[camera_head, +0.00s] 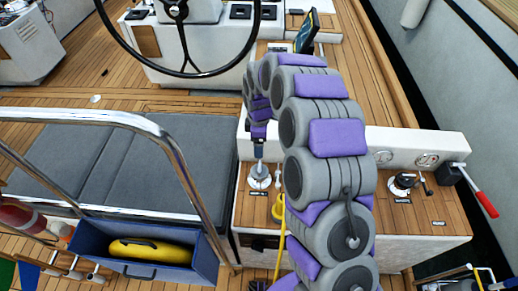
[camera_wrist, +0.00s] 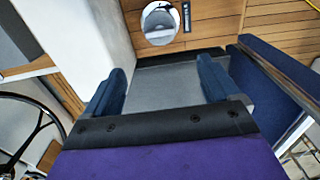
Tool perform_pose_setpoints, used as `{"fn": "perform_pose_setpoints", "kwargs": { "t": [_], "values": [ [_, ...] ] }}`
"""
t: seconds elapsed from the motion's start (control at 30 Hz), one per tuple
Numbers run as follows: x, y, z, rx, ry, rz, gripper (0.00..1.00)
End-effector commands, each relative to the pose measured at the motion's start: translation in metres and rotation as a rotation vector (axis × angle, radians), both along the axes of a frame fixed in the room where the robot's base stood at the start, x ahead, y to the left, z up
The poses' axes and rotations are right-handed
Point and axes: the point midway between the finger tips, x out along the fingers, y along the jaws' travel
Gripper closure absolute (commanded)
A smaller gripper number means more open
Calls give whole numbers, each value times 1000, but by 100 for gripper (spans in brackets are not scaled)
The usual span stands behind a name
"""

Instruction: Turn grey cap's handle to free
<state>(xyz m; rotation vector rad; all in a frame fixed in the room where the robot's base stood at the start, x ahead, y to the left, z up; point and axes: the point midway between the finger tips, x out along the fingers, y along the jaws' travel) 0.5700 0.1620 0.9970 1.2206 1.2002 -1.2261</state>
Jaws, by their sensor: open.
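A round grey cap (camera_head: 259,183) is set in the wooden top of the white console, with a small dark label in front of it. The cap lies beyond the fingertips.
A black fitting (camera_head: 403,184) and a red-handled lever (camera_head: 484,200) are right on the console (camera_head: 370,223). A yellow item (camera_head: 278,207) is beside my arm. A steel rail (camera_head: 185,180), grey cushions (camera_head: 120,155) and a blue box (camera_head: 150,270) are left. A steering wheel (camera_head: 180,70) stands behind.

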Motion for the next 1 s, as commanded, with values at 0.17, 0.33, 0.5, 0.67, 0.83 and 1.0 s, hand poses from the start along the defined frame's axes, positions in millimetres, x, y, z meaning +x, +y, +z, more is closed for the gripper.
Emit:
{"fn": "perform_pose_setpoints", "kwargs": {
  "t": [0.17, 0.33, 0.5, 0.67, 0.83, 1.0],
  "values": [
    [1, 0, 17, 0, -1, 0, 11],
    [0, 0, 21, 0, 0, 0, 11],
    [0, 0, 21, 0, 0, 0, 11],
    [1, 0, 21, 0, -1, 0, 11],
    [-1, -1, 23, 1, 0, -7, 11],
    [-20, -12, 50, 12, 8, -92, 11]
  ]
}}
